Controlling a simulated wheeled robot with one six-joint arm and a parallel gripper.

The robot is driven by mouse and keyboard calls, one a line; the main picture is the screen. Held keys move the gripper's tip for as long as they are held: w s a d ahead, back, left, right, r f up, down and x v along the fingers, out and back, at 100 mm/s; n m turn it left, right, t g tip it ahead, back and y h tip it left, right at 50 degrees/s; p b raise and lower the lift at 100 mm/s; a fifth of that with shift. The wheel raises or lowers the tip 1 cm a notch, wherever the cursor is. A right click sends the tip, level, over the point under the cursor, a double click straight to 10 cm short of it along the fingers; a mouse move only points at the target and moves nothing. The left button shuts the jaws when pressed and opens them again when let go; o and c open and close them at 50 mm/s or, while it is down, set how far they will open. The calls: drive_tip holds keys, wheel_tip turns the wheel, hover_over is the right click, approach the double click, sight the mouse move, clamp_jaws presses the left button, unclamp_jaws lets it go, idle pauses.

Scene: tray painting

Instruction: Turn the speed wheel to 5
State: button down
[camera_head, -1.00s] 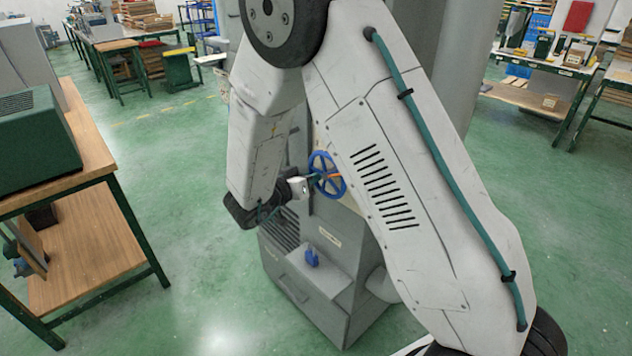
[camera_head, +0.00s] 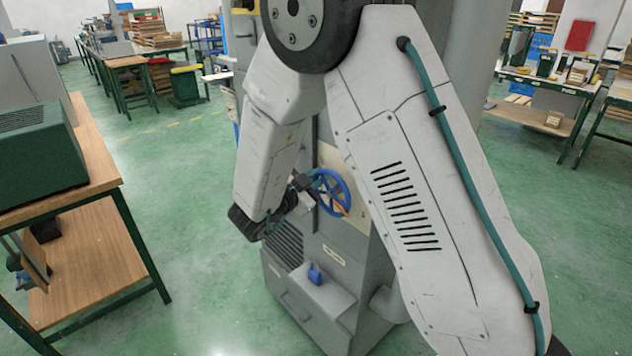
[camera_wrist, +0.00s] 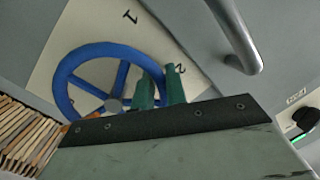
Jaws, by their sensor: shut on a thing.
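The speed wheel (camera_head: 347,187) is a blue spoked handwheel on the pale front plate of a grey machine. An orange mark shows at its lower right in the head view. In the wrist view the wheel (camera_wrist: 64,88) is large, left of centre, with its lower part hidden behind my gripper's body. My gripper (camera_wrist: 160,88) has its two green fingers shut on the wheel's rim. In the head view my gripper (camera_head: 314,181) is at the wheel's upper left. The plate (camera_wrist: 72,39) shows the numbers 1 and 2; a 5 is not visible.
A grey bar handle (camera_wrist: 238,45) sits right of the plate. A blue object (camera_head: 315,274) stands on a ledge low on the machine. A wooden-topped bench (camera_head: 95,165) with a green box (camera_head: 40,155) is at the left. Green floor is open between them.

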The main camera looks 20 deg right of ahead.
drive_tip(key=shift+s+r+m, duration=0.2)
drive_tip(key=shift+r+m, duration=0.25)
drive_tip(key=shift+m, duration=0.55)
drive_tip(key=c, duration=1.5)
unclamp_jaws()
drive_tip(key=v, duration=0.7)
drive_tip(key=shift+s+a+f, duration=0.15)
drive_tip(key=shift+s+a, duration=0.05)
drive_tip(key=shift+a, duration=0.15)
